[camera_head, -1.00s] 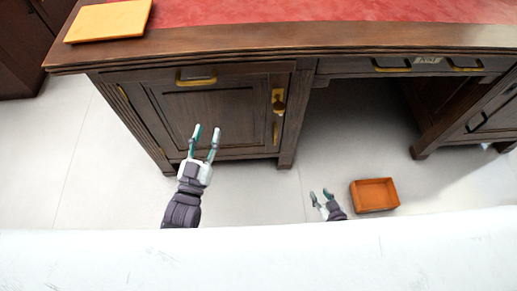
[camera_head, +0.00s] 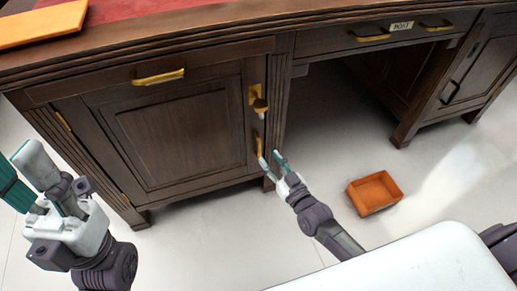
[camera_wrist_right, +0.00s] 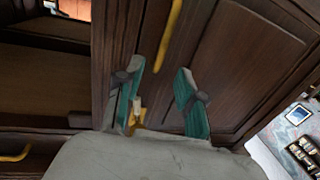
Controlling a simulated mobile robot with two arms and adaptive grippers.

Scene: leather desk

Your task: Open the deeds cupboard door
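The cupboard door (camera_head: 185,135) is a dark wood panel in the desk's left pedestal and looks shut. Brass hinges show on its left edge. On its right side are an upright brass handle (camera_head: 258,144) and, above it, a brass latch with a knob (camera_head: 259,104). My left gripper (camera_head: 27,180) is open and empty, left of the door.
A drawer with a brass pull (camera_head: 158,77) is above the door. An orange tray (camera_head: 374,192) lies on the floor to the right. The kneehole beside the pedestal is empty. An orange board (camera_head: 40,24) lies on the red-topped desk.

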